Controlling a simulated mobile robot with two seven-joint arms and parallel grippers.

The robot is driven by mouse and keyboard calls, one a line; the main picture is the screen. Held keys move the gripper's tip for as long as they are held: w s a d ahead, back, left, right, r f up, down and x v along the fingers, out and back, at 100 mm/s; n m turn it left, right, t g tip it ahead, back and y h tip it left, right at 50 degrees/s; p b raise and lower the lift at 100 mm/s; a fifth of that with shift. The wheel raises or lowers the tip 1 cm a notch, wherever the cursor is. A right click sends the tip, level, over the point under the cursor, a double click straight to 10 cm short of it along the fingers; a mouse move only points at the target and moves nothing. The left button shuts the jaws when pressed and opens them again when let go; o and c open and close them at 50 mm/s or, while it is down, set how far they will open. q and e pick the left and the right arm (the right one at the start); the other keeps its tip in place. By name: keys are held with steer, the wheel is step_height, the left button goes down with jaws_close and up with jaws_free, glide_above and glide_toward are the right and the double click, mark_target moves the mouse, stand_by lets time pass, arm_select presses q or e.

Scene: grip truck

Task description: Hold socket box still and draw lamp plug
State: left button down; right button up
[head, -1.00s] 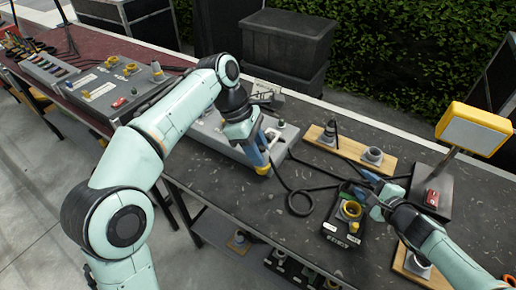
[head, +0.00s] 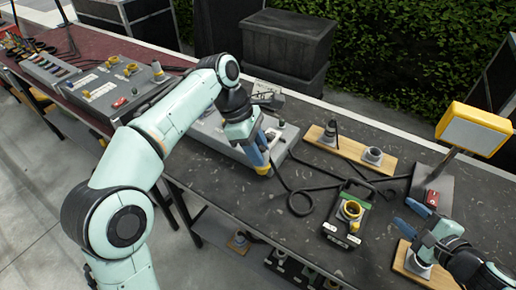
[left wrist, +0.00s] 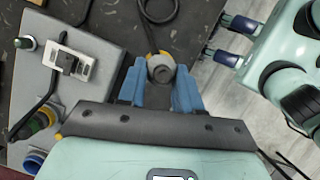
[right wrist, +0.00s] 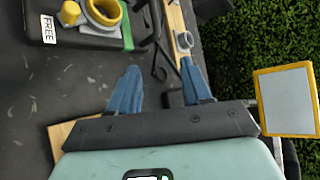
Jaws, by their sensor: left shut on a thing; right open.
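The grey socket box (head: 215,128) lies on the dark table; it also shows at left in the left wrist view (left wrist: 95,50), with a switch and coloured sockets. My left gripper (head: 262,168) points down beside its right front corner. In the left wrist view its fingers (left wrist: 160,88) are shut on a round grey-and-yellow piece (left wrist: 161,68); I cannot tell if this is the plug. The yellow-framed lamp (head: 475,128) stands at right on a grey base (head: 432,186) with a red switch. My right gripper (head: 406,213) is open and empty in front of the lamp base.
A black box (head: 345,222) with a yellow socket stands right of the looped black cable (head: 299,200). A wooden board (head: 348,148) with grey fittings lies behind. Another wooden board (head: 402,262) lies under my right arm. A grey panel (head: 112,92) is at far left.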

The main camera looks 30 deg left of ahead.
steer(key=w+d+m+t+h, duration=0.1)
steer(key=w+d+m+h, duration=0.1)
steer(key=d, duration=0.7)
steer(key=w+d+m+t+h, duration=0.1)
steer(key=w+d+m+h, duration=0.2)
steer(key=d, duration=0.6)
steer(key=m+h, duration=0.2)
steer(key=shift+d+f+h, duration=0.15)
steer(key=shift+d+h, duration=0.1)
steer(key=shift+h, duration=0.05)
